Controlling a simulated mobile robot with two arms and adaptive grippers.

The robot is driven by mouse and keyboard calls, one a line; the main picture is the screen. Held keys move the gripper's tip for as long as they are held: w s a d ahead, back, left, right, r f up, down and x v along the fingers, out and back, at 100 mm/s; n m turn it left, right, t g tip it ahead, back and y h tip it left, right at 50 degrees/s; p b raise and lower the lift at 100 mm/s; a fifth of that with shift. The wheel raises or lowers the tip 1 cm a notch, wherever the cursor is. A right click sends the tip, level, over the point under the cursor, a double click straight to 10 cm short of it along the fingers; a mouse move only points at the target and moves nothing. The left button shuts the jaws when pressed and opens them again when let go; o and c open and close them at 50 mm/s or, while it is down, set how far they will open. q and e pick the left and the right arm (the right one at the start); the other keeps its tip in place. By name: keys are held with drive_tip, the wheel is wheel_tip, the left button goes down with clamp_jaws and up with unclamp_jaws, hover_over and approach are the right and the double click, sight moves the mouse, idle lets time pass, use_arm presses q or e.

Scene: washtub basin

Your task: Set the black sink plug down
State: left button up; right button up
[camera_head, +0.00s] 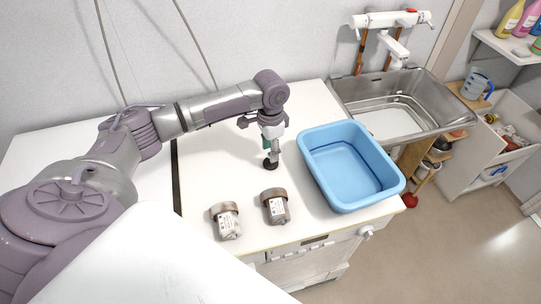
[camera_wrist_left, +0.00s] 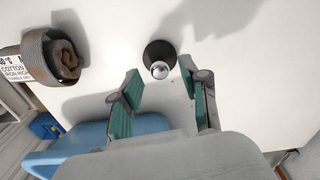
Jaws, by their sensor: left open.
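The black sink plug (camera_head: 271,165) is on the white counter, to the left of the blue basin (camera_head: 352,160). In the left wrist view the plug (camera_wrist_left: 153,50) is a black disc with a shiny round metal knob, lying flat as far as I can tell. My left gripper (camera_head: 271,148) points down right over it. In the left wrist view the green-padded fingers of the left gripper (camera_wrist_left: 160,72) are apart, with the knob near the gap between their tips and no finger visibly touching it. My right gripper is not in view.
Two labelled rolls with brown tops (camera_head: 228,220) (camera_head: 276,207) stand near the counter's front edge. A metal sink (camera_head: 437,110) with a wall tap (camera_head: 393,45) is at the back right. The counter left of the plug is clear.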

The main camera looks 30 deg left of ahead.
use_arm(q)
wheel_tip(320, 180, up, 9)
drive_tip(key=b, duration=0.1)
idle(0.6)
